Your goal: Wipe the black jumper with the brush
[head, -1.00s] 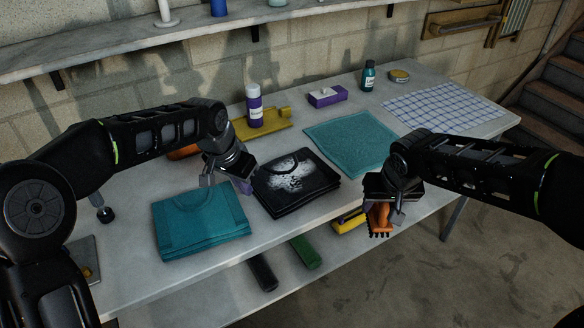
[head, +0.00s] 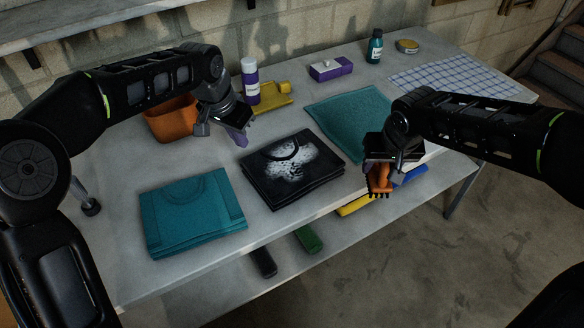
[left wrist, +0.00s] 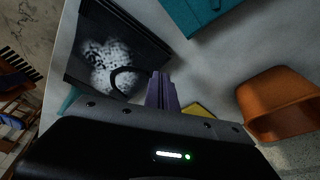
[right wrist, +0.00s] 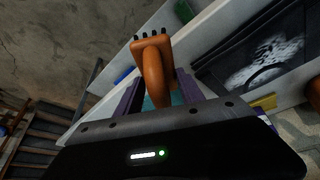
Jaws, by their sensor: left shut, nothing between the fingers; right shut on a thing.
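The black jumper (head: 291,168) lies folded on the table, with a white powdery patch on its top. It also shows in the left wrist view (left wrist: 148,52) and the right wrist view (right wrist: 232,62). The orange brush (head: 379,180) is in my right gripper (head: 385,163), off the table's front edge to the right of the jumper, bristles pointing down. The right wrist view shows its handle (right wrist: 155,75) between the fingers. My left gripper (head: 240,136) is shut and empty, above the table just behind the jumper's left back corner.
A folded teal garment (head: 193,212) lies left of the jumper and a teal cloth (head: 350,118) to its right. An orange container (head: 172,121), a purple-white bottle (head: 250,82) and a yellow dustpan-like item (head: 277,97) stand behind. A lower shelf holds several items.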

